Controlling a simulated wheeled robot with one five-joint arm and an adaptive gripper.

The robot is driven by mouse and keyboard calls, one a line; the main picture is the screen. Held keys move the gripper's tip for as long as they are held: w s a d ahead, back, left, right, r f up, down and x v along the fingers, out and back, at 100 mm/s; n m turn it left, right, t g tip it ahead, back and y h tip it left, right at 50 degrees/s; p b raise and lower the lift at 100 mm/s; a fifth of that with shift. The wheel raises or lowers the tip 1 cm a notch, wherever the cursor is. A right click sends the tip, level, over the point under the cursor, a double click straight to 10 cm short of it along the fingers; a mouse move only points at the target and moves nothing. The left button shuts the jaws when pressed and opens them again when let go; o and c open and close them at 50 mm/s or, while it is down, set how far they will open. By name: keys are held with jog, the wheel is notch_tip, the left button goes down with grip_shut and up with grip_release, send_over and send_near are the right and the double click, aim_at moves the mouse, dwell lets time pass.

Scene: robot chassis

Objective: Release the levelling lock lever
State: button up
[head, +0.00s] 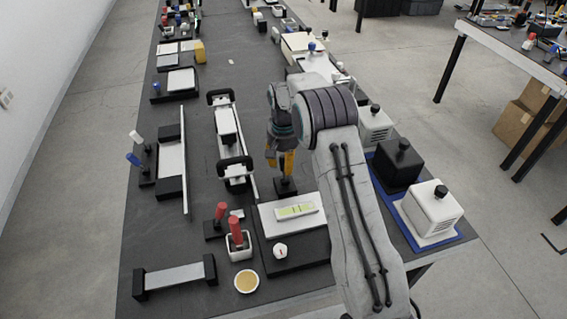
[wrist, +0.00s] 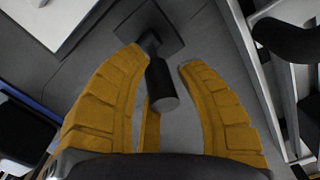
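A black lever (wrist: 163,88) with a thick round end rises from a square dark base (wrist: 152,25) in the wrist view. In the head view its base (head: 285,187) stands at the back edge of a white-topped black block (head: 265,215) that carries a yellow-green spirit level (head: 296,211). My gripper (wrist: 160,63) has yellow fingers spread on both sides of the lever, with visible gaps. It also shows in the head view (head: 281,168), pointing down above the lever base. No label shows, so I cannot confirm this is the levelling lock lever.
Two red-handled parts (head: 235,232) stand left of the block, near a small yellow dish (head: 246,281). A rail with black handles (head: 228,130) lies left of my gripper. Black and white boxes (head: 432,207) stand right of my arm.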

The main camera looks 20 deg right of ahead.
jog(key=shift+r, duration=0.1)
grip_shut()
